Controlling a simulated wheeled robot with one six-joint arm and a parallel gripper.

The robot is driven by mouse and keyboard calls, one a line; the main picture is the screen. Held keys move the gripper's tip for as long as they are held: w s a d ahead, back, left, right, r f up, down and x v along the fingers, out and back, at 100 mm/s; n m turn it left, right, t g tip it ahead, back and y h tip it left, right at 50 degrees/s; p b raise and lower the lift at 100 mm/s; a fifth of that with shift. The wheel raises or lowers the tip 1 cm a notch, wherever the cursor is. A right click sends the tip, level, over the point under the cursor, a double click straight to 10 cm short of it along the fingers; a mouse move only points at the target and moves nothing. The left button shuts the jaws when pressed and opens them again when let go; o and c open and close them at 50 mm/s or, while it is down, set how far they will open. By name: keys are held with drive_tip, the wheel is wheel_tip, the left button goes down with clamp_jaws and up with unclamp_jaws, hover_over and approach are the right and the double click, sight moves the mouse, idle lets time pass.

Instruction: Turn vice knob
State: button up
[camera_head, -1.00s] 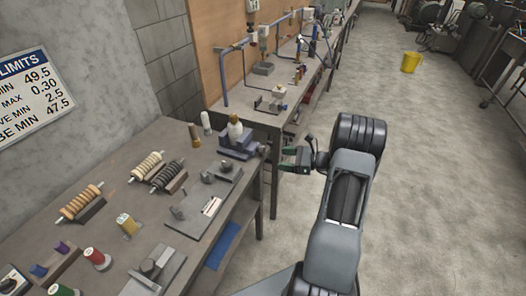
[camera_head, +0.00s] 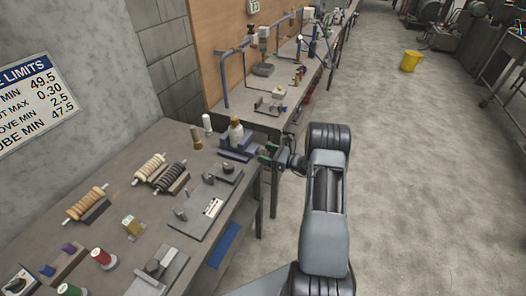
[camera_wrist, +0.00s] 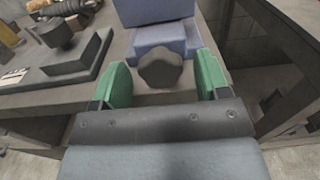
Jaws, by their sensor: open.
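The vice (camera_head: 238,145) is a blue-grey block at the far right corner of the near workbench, with a pale bottle-like piece standing at it. In the wrist view the vice body (camera_wrist: 165,38) is at the top centre. Its dark lobed knob (camera_wrist: 160,69) faces me at the bench edge. My gripper (camera_wrist: 162,85) is open, with one green finger left of the knob and one right of it. The knob lies between the fingers with gaps on both sides. In the head view my gripper (camera_head: 268,152) is beside the vice, and the knob is hard to make out there.
The near workbench (camera_head: 130,195) holds spring-like coils (camera_head: 148,168), thread spools (camera_head: 103,257) and a flat metal fixture (camera_head: 200,212). A second bench (camera_head: 270,118) continues behind. The floor to the right is clear up to a yellow bucket (camera_head: 410,61).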

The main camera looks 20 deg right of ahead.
drive_tip(key=shift+x, duration=0.9)
drive_tip(key=shift+c, duration=0.2)
drive_tip(key=c, duration=0.9)
